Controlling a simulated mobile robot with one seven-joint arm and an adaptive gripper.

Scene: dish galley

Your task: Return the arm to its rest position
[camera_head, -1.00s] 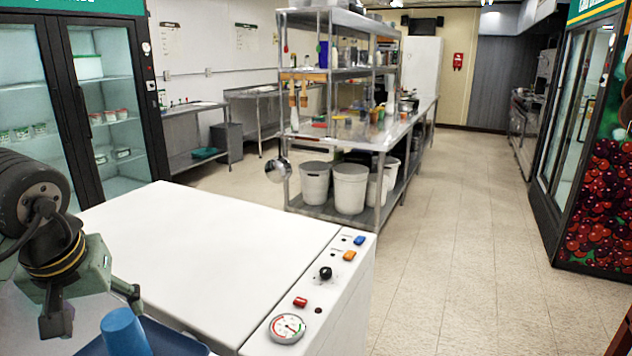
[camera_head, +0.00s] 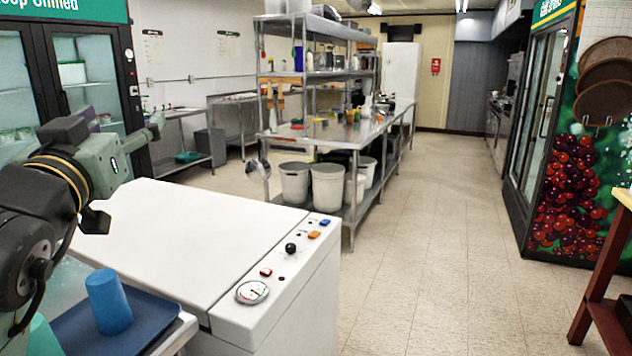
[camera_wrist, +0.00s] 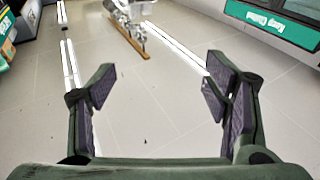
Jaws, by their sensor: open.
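My gripper (camera_wrist: 158,88) is open and empty in the wrist view, with its two padded fingers spread wide. Behind them the wrist view shows pale panels with bright light strips, like a ceiling. In the head view my gripper (camera_head: 112,160) is at the left, raised above the left side of the white-topped machine and in front of the glass-door fridge. It is apart from the cups.
A teal cup (camera_head: 42,338) is partly hidden. The white machine (camera_head: 170,235) fills the front. A steel shelf table (camera_head: 335,130) stands behind.

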